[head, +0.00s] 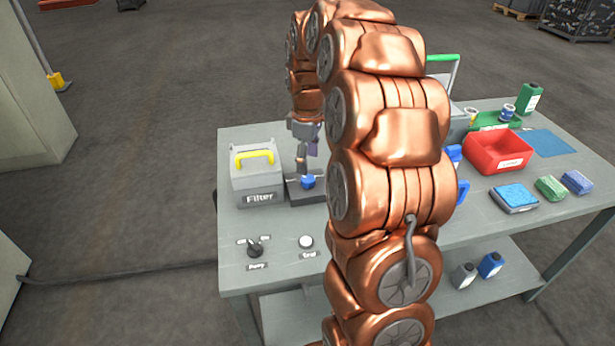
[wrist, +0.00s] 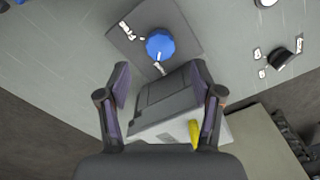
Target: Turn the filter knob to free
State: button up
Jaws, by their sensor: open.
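The filter knob (head: 307,182) is a blue round knob on a dark plate (head: 292,196), right of the grey box labelled "Filter" (head: 258,185). In the wrist view the blue knob (wrist: 160,45) sits just beyond the fingertips, with small white labels around it that I cannot read surely. My gripper (head: 303,160) is above and behind the knob in the head view. In the wrist view my gripper (wrist: 160,72) is open and empty, its two fingers spread wide, apart from the knob. The knob's pointing direction is not clear.
The Filter box has a yellow handle (head: 254,157) and stands close beside the plate. A black pump knob (head: 256,249) and a white button (head: 306,241) are at the table's front. A red bin (head: 497,152) and several sponges lie right. My arm hides the table's middle.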

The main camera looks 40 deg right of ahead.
aim_at(307, 178)
notch_tip(307, 178, down, 6)
jog(key=shift+f, duration=0.1)
jog(key=shift+c, duration=0.2)
jog(key=c, duration=1.1)
